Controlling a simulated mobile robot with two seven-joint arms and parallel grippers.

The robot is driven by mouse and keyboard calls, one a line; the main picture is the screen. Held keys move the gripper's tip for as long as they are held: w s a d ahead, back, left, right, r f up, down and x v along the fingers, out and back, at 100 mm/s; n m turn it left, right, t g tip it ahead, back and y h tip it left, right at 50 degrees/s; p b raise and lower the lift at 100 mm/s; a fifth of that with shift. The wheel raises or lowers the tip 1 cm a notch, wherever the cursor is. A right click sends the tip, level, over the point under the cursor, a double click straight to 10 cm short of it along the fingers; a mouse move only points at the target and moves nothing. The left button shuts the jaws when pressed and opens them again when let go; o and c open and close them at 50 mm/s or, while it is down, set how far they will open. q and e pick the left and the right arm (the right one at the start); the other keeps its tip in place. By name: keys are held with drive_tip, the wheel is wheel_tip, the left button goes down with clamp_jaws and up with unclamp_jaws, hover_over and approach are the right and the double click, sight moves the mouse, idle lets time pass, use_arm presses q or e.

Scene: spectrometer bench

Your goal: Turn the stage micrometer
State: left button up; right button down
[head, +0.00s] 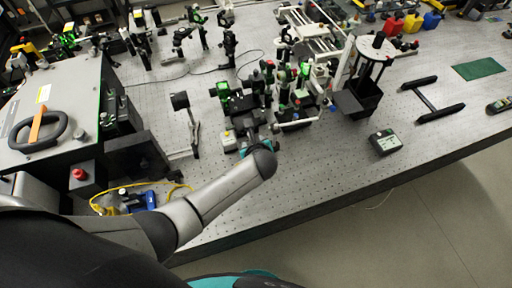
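My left arm reaches in from the left, and its rounded grey elbow section stands above the table's front part. Behind it, my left gripper (250,134) points away from me at the near side of a crowded group of optical stages (294,112). The fingertips are small and partly hidden by my own arm, so I cannot tell whether they are open or shut. A small white-topped block (229,141) sits just left of the gripper. I cannot make out the stage micrometer among the dark stage parts. My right gripper is not in view.
A large grey instrument box (62,106) with a black handle stands at left. A handheld meter (385,142) lies near the front edge. The perforated table (330,170) is clear in front.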

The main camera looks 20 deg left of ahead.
use_arm(q)
drive_tip(key=v, duration=0.8)
drive_tip(key=shift+s, duration=0.15)
drive_tip(key=shift+d+r, duration=0.1)
drive_tip(key=shift+r, duration=0.05)
idle(0.3)
